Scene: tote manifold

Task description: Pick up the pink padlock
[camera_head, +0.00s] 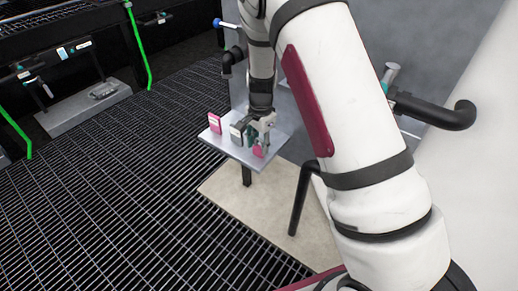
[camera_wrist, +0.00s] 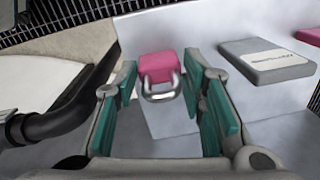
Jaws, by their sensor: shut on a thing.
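The pink padlock (camera_wrist: 159,65) has a silver shackle that points toward my wrist in the wrist view. It sits between the teal-padded fingertips of my gripper (camera_wrist: 161,84), which is shut on it. In the head view the pink padlock (camera_head: 259,151) shows just below my gripper (camera_head: 257,140), near the right end of a small grey shelf (camera_head: 235,155). I cannot tell whether the padlock is clear of the shelf.
A dark grey labelled block (camera_wrist: 265,62) is right of the padlock on the shelf. A second pink item (camera_head: 215,123) stands at the shelf's left end. A black pipe (camera_wrist: 75,110) runs close on the left in the wrist view. A grey panel (camera_head: 350,50) stands behind.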

